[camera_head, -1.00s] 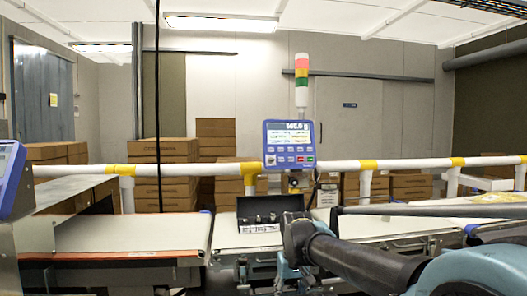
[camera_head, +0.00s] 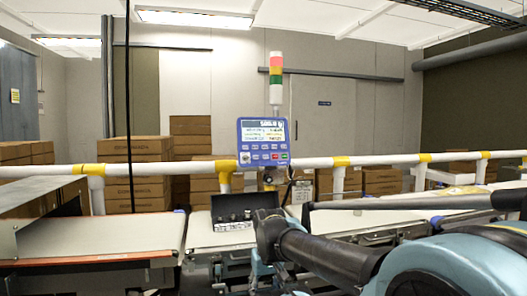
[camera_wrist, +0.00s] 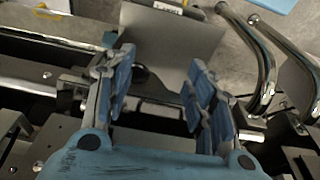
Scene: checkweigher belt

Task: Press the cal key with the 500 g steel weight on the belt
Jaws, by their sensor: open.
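A blue-framed weighing terminal (camera_head: 263,142) stands above the white rail in the head view, with a lit screen and two rows of small keys below it. The key labels are too small to read, so I cannot pick out the cal key. A dark open case (camera_head: 233,212) with a white label sits on the middle belt (camera_head: 203,232). I cannot make out the 500 g steel weight itself. My gripper (camera_wrist: 160,85) is open and empty in the wrist view, pointing down over metal frame parts, with nothing between its blue-padded fingers.
A white rail (camera_head: 135,170) with yellow joints runs behind the belts. A signal tower (camera_head: 276,85) rises behind the terminal. Cardboard boxes (camera_head: 130,150) are stacked behind the rail. The left belt (camera_head: 100,234) is bare. Curved metal tubes (camera_wrist: 262,60) lie right of my gripper.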

